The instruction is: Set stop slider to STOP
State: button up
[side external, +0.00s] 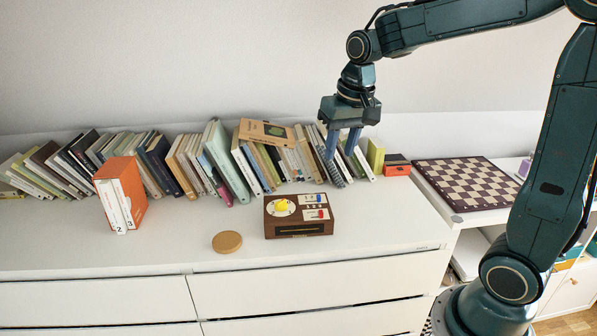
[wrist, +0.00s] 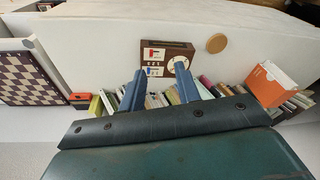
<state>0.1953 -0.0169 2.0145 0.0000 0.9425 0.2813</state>
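A brown wooden box (side external: 285,227) stands on the white dresser top. Its top has a round white dial with a yellow knob (side external: 282,205), a blue slider (side external: 313,198) and a red slider (side external: 321,213) on white plates. The lettering is too small to read, so I cannot tell which is the stop slider. The box also shows in the wrist view (wrist: 181,46), with the red slider (wrist: 154,54) and blue slider (wrist: 153,72). My gripper (side external: 341,157) is open and empty, above and behind the box's right side, in front of books. Its fingers are apart in the wrist view (wrist: 158,74).
A long row of books (side external: 185,165) lines the wall behind the box. An orange-and-white book set (side external: 122,193) stands at left. A round wooden disc (side external: 227,242) lies left of the box. A chessboard (side external: 467,183) is at right. The dresser's front strip is clear.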

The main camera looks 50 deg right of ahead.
jog(key=w+d+f+m+g, duration=0.1)
jog(key=w+d+f+m, duration=0.1)
jog(key=w+d+f, duration=0.3)
jog(key=m+g, duration=0.1)
jog(key=m, duration=0.1)
send_over(321, 211)
notch_tip(321, 211, down, 6)
jog(key=shift+f, duration=0.1)
jog(key=shift+f, duration=0.15)
notch_tip(321, 211, down, 14)
jog(key=shift+r, duration=0.25)
grip_shut()
jog(key=shift+a, duration=0.1)
